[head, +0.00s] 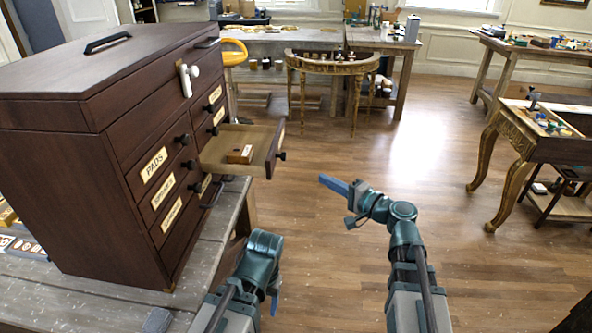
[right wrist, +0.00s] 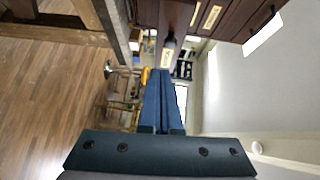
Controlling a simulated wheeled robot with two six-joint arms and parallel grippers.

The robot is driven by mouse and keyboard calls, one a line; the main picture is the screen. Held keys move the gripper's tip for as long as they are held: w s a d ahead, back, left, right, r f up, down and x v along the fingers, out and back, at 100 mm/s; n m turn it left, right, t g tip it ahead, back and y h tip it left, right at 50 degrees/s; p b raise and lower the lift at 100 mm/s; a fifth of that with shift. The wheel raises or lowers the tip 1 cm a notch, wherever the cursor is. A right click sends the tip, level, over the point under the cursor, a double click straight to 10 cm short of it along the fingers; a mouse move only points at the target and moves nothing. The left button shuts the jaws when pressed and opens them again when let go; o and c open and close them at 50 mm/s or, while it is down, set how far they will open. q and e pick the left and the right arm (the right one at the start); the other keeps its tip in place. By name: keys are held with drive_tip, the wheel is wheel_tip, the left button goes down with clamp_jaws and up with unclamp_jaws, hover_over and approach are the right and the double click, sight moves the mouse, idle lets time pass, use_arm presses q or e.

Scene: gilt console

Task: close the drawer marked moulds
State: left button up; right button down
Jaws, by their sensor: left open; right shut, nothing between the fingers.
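The dark wooden chest (head: 75,190) stands on a bench at the left. One drawer (head: 225,140) in its far column is pulled well out, with a small labelled wooden block (head: 241,154) inside. The drawer's front faces right with a black knob; its label is seen too edge-on to read. My right gripper (head: 333,185) is shut and empty, to the right of the drawer front and apart from it. In the right wrist view its blue fingers (right wrist: 163,100) point toward a knob (right wrist: 169,41). My left gripper (head: 273,300) is low in front of the bench, mostly hidden by its own wrist, holding nothing visible.
The other drawers, including one marked PADS (head: 154,165), look shut. The bench edge (head: 215,235) runs below the chest. A gilt half-round table (head: 333,66) stands behind, and a gilt-legged desk (head: 515,150) at the right.

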sight(232, 160)
drive_tip(key=w+a+r+m+t, duration=0.1)
drive_tip(key=w+a, duration=0.7)
drive_tip(key=w, duration=0.1)
drive_tip(key=shift+h, duration=0.3)
drive_tip(key=shift+a, duration=0.2)
idle(0.4)
drive_tip(key=w+a, duration=0.1)
drive_tip(key=a, duration=0.5)
drive_tip(key=w+a, duration=0.1)
drive_tip(key=a, duration=0.6)
drive_tip(key=w+a, duration=0.1)
drive_tip(key=a, duration=0.6)
drive_tip(key=shift+w, duration=0.3)
drive_tip(key=shift+a, duration=0.15)
